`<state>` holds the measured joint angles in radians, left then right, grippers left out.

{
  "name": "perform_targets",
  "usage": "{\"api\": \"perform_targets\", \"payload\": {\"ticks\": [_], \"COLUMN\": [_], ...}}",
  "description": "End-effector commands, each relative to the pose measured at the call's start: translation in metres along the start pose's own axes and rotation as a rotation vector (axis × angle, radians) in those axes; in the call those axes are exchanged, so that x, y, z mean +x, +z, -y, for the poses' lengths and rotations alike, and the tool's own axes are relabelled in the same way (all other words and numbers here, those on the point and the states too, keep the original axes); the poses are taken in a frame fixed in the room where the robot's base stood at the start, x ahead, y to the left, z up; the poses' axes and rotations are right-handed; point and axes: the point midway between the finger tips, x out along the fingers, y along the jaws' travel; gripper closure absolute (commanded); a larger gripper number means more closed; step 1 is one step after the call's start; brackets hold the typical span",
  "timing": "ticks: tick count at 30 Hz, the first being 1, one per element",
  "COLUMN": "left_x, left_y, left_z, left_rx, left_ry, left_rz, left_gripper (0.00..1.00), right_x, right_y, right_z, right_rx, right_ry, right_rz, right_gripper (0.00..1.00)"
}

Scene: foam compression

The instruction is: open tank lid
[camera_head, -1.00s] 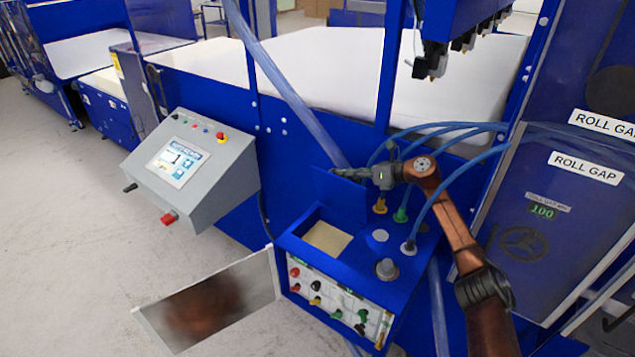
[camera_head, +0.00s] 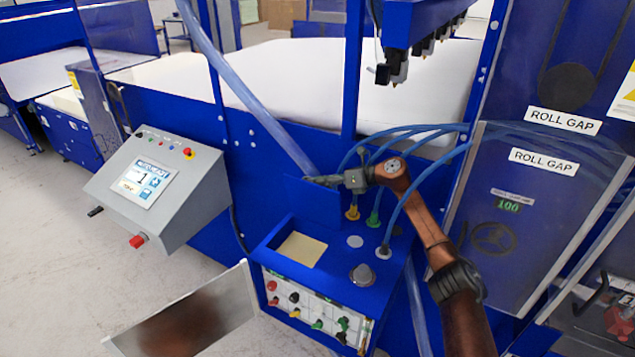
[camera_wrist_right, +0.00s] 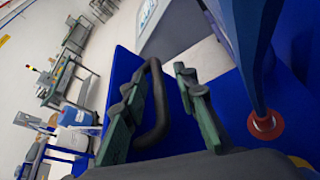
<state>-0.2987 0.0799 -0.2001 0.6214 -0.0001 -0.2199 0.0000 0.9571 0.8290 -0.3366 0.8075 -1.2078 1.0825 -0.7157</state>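The blue tank (camera_head: 352,291) stands in the middle, and its square top opening (camera_head: 301,250) shows a yellowish inside. The blue lid (camera_head: 310,208) stands raised, close to upright, behind the opening. My right gripper (camera_head: 318,181) is at the lid's upper edge in the head view. In the right wrist view, the two fingers of my right gripper (camera_wrist_right: 160,112) are apart. The lid's dark bent handle (camera_wrist_right: 158,100) lies between them, closer to the left finger, against the blue lid (camera_wrist_right: 180,85). Finger contact with the handle is unclear. My left gripper is out of view.
Blue hoses (camera_head: 428,187) rise from the tank top close to my right arm. A grey control box (camera_head: 160,190) stands left. A panel door (camera_head: 190,318) hangs open at the tank's front left. A clear guard (camera_head: 535,215) stands right.

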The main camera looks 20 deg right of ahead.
Motion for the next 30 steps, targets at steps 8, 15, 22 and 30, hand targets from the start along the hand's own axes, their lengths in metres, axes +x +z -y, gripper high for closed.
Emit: {"api": "perform_targets", "payload": {"ticks": [8,15,22,30], "left_x": [0.0,0.0,0.0,0.0], "left_y": [0.004,0.003,0.002,0.002], "left_z": [0.003,0.001,0.0,0.0], "left_rx": [-0.001,-0.001,0.0,0.0], "left_ry": [-0.003,-0.001,0.0,0.0], "left_rz": [0.005,0.003,0.003,0.003], "left_gripper": [0.6,0.6,0.6,0.6], "right_x": [-0.001,-0.013,-0.028,-0.035], "right_y": [0.002,0.031,0.067,0.084], "right_z": [-0.001,-0.014,-0.03,-0.039], "right_rx": [-0.001,-0.005,-0.003,0.0], "right_ry": [0.001,-0.001,-0.001,0.0], "right_rz": [0.001,0.002,0.002,0.0], "right_gripper": [0.73,0.73,0.73,0.73]}}
